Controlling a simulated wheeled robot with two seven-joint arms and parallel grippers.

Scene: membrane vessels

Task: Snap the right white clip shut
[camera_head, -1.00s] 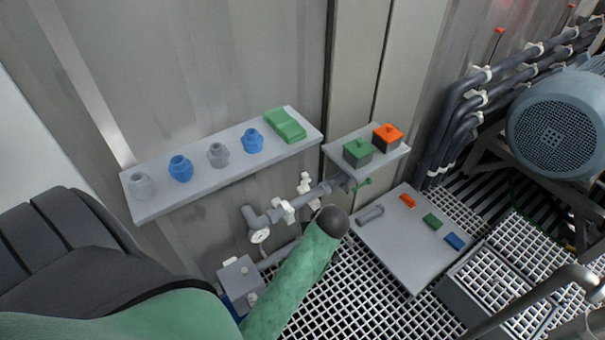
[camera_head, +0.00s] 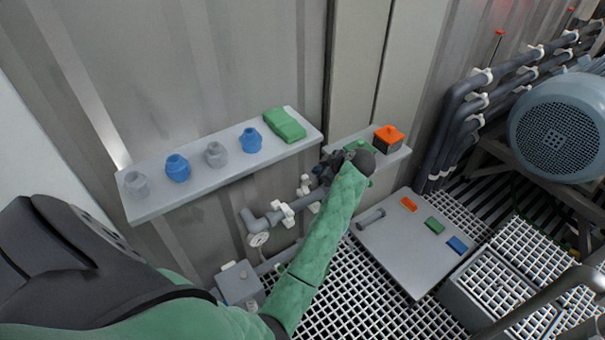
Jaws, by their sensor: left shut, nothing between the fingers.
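A grey pipe (camera_head: 268,222) runs along the wall below the shelf and carries two white clips. The left white clip (camera_head: 286,214) sits around the pipe. The right white clip (camera_head: 305,185) has a part standing up above the pipe, so it looks open; a lower white part shows below the pipe. My left gripper (camera_head: 333,164) is dark grey, shut and empty, just right of and above the right clip, apart from it as far as I can see. It hides the right end of the pipe. My right gripper is not in view.
A shelf (camera_head: 222,167) above holds grey and blue fittings and a green block (camera_head: 284,125). A small shelf holds an orange-topped box (camera_head: 388,139) and a green one mostly behind my arm. A grey panel (camera_head: 410,260) lies at right above grating.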

